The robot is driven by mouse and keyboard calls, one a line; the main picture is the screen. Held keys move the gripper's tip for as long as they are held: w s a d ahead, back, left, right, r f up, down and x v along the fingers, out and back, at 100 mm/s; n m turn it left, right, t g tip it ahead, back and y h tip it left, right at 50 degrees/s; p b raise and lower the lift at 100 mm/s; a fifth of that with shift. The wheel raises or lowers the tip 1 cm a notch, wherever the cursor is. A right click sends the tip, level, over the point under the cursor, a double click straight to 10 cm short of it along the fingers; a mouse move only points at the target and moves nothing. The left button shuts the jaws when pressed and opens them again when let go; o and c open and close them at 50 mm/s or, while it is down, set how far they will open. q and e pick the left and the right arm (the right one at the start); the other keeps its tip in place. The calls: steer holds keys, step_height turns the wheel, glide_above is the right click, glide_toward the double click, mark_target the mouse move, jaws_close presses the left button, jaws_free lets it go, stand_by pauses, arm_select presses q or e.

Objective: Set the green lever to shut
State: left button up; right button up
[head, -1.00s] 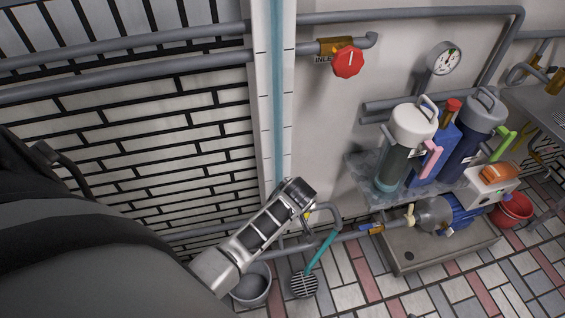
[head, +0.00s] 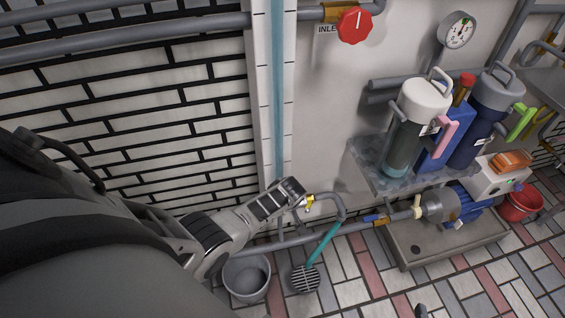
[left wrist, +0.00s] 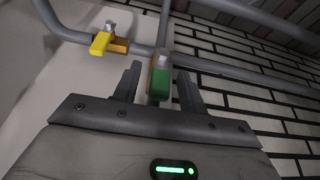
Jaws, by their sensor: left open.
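The green lever (left wrist: 161,85) shows in the left wrist view on a brass valve on a grey pipe. Its end points toward the camera. My left gripper (left wrist: 158,88) is open, with one finger on each side of the lever; I cannot tell if either finger touches it. A yellow lever (left wrist: 101,43) sits on another brass valve to the left. In the head view my left gripper (head: 294,192) is low by the wall, just left of the yellow lever (head: 310,201), and my arm hides the green lever. I cannot make out my right gripper.
A red knob (head: 355,25) is on the upper pipe. A grey bucket (head: 247,279) and a floor drain (head: 305,279) lie below my left gripper. A shelf (head: 365,160) with filter canisters and a pump (head: 440,205) stand at right. The tiled floor in front is mostly clear.

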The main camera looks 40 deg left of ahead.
arm_select(q)
jaws_close()
arm_select(e)
steer(key=shift+f, duration=0.1)
arm_select(q)
steer(key=shift+w, duration=0.1)
arm_select(e)
steer(key=shift+f, duration=0.1)
arm_select(q)
steer(key=shift+w+d+f+g+y+b, duration=0.2)
steer(key=shift+g+y+b, duration=0.3)
steer(key=shift+b, duration=0.55)
steer(key=shift+w+d+f+m+g+y+b, duration=0.1)
steer(key=shift+w+d+m+g+y+b, duration=0.15)
steer(key=shift+g+y+b, duration=0.9)
steer(key=shift+w+d+m+g+y+b, duration=0.1)
steer(key=shift+w+d+m+b, duration=0.15)
steer(key=shift+b, duration=1.8)
steer(key=shift+w+d+f+m+g+y+b, duration=0.1)
steer(key=shift+w+m+g+y+b, duration=0.35)
steer(key=shift+b, duration=1.15)
arm_select(e)
steer(key=w+a+f+g+y, duration=0.1)
steer(key=a+f, duration=0.2)
steer(key=f, duration=0.9)
steer(key=shift+w+a+f+n+g, duration=0.2)
steer(key=shift+a+f+n+g, duration=0.05)
steer(key=shift+n+g, duration=0.15)
arm_select(q)
steer(key=shift+s, duration=0.25)
